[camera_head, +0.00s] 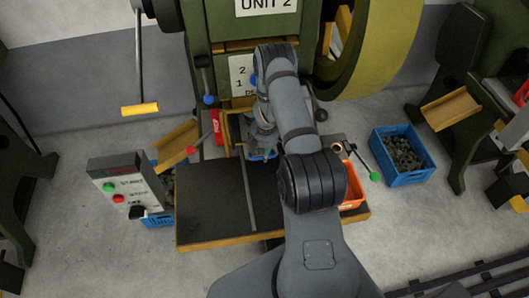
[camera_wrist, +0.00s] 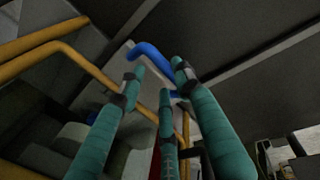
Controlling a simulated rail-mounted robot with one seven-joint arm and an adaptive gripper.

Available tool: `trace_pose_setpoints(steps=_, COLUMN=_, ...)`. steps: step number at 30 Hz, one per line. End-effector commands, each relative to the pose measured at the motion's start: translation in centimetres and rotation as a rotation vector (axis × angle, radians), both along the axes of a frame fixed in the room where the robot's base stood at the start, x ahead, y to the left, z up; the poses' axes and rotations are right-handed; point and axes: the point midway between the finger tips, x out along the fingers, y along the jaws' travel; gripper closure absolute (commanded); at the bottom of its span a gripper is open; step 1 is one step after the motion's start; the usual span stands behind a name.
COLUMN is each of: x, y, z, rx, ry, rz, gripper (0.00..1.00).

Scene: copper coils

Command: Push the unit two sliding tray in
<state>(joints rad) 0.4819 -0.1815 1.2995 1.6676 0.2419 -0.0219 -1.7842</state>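The unit two machine (camera_head: 225,25) stands at the back, marked with a "UNIT 2" sign. My arm reaches down to its front opening, and my gripper (camera_head: 262,150) is there, mostly hidden by my own wrist. A blue handle (camera_head: 262,156) shows just below it. In the wrist view, the teal fingers of my gripper (camera_wrist: 158,82) are spread apart with nothing held between them. The blue bar handle (camera_wrist: 152,60) lies at the fingertips, on a light grey part that looks like the sliding tray (camera_wrist: 118,62). Whether the fingers touch the handle cannot be told.
A dark table (camera_head: 215,205) with a wooden edge stands before the machine. A control box (camera_head: 125,190) is at left, an orange bin (camera_head: 352,180) at right. A blue crate (camera_head: 402,155) holds small parts. Yellow rails (camera_wrist: 75,55) run beside the tray.

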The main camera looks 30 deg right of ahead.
Motion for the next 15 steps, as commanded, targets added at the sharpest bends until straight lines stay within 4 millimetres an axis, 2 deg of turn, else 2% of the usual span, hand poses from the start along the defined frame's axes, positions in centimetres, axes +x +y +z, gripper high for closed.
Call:
trace_pose_setpoints(steps=11, x=-0.3, y=0.1, z=0.0, rx=0.002, ry=0.006, rz=-0.001, gripper=0.61)
trace_pose_setpoints(steps=15, x=-0.4, y=0.1, z=1.0, rx=0.002, ry=0.006, rz=-0.001, gripper=0.61)
